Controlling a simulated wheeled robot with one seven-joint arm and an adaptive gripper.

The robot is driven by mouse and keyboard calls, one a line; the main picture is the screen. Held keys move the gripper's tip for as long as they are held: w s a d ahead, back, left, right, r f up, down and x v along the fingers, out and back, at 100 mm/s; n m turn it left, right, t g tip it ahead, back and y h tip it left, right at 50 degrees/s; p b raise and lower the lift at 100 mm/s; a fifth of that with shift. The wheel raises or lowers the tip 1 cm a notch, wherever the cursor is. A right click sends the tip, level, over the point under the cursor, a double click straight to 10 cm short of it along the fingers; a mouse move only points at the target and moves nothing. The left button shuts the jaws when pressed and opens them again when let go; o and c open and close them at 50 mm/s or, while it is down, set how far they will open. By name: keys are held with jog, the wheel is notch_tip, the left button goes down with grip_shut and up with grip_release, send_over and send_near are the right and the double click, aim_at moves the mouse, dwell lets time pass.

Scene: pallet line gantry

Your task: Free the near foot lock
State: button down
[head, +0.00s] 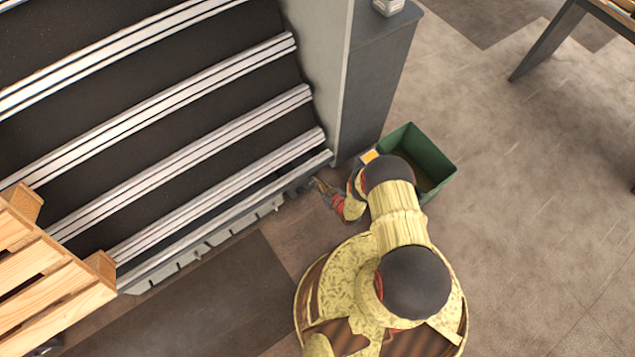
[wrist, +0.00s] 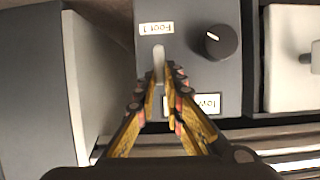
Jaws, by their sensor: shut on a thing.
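In the wrist view a small pale lever (wrist: 158,62) stands out from a grey panel (wrist: 185,60), just below a white label (wrist: 156,28) that seems to read "Foot 1" upside down. My gripper (wrist: 160,80) has its two fingertips closed on the lever's lower part; the lever's top shows above them. In the head view my gripper (head: 320,187) is low at the near end of the slatted conveyor (head: 215,200), beside its side frame. The lever is too small to make out there.
A dark round knob (wrist: 220,41) is right of the lever, with another label (wrist: 205,102) below it. A white unit (wrist: 290,60) is farther right. In the head view a green bin (head: 437,155) stands behind my arm, and a wooden pallet (head: 50,275) is at left.

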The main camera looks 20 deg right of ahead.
jog(key=shift+w+d+f+m+g+y, duration=0.15)
jog(key=shift+d+m+y, duration=0.15)
jog(key=shift+m+y, duration=0.55)
jog(key=shift+d+f+m+g+y, duration=0.1)
jog(key=shift+d+m+y, duration=0.3)
jog(key=shift+m, duration=0.75)
jog(key=shift+w+d+f+m+g+y, duration=0.1)
jog(key=shift+d+f+m+y, duration=0.05)
jog(key=shift+m+y, duration=0.75)
jog(key=c, duration=1.9)
grip_release()
jog(key=v, duration=1.2)
